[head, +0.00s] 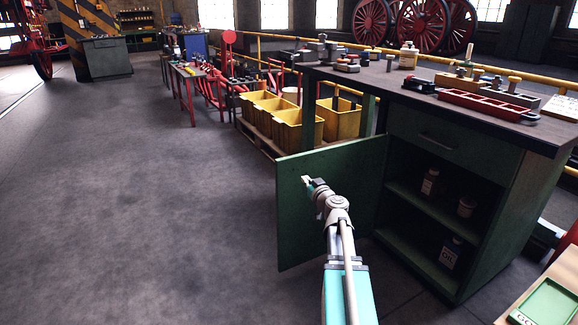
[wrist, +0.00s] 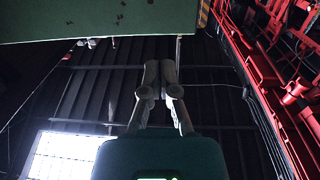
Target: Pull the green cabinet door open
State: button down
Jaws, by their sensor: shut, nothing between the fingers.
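The green cabinet door (head: 335,195) stands wide open in the head view, swung out to the left of the cabinet (head: 510,205). The cabinet's shelves are exposed. My gripper (head: 306,180) is in front of the door's face, near its outer left edge. Whether it touches the door cannot be told. In the wrist view my gripper (wrist: 160,68) has its fingers together, with nothing between them. A green panel (wrist: 90,18) crosses the top of that view, probably the door. The door's handle is not visible.
Bottles and a can (head: 450,251) stand on the cabinet shelves. Tools and a red tray (head: 488,105) lie on the worktop. Yellow bins (head: 300,131) stand on a pallet behind the door. A bench with a green tray (head: 548,304) is at lower right. The floor (head: 140,200) at left is clear.

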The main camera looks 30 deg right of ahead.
aim_at(290, 164)
jog(key=shift+w, duration=0.1)
dwell(0.3)
jog(key=w, duration=0.4)
jog(key=w+d, duration=0.1)
jog(key=w, duration=0.8)
jog(key=shift+w+d, duration=0.35)
jog(key=shift+d, duration=0.05)
jog(key=w+d, duration=0.2)
jog(key=w, duration=1.1)
jog(key=shift+d, duration=0.15)
jog(key=s+a, duration=0.2)
jog(key=s, duration=0.2)
jog(key=s+a, duration=0.2)
jog(key=s, duration=0.2)
jog(key=s+a, duration=0.2)
jog(key=s, duration=0.2)
jog(key=shift+s+a, duration=0.2)
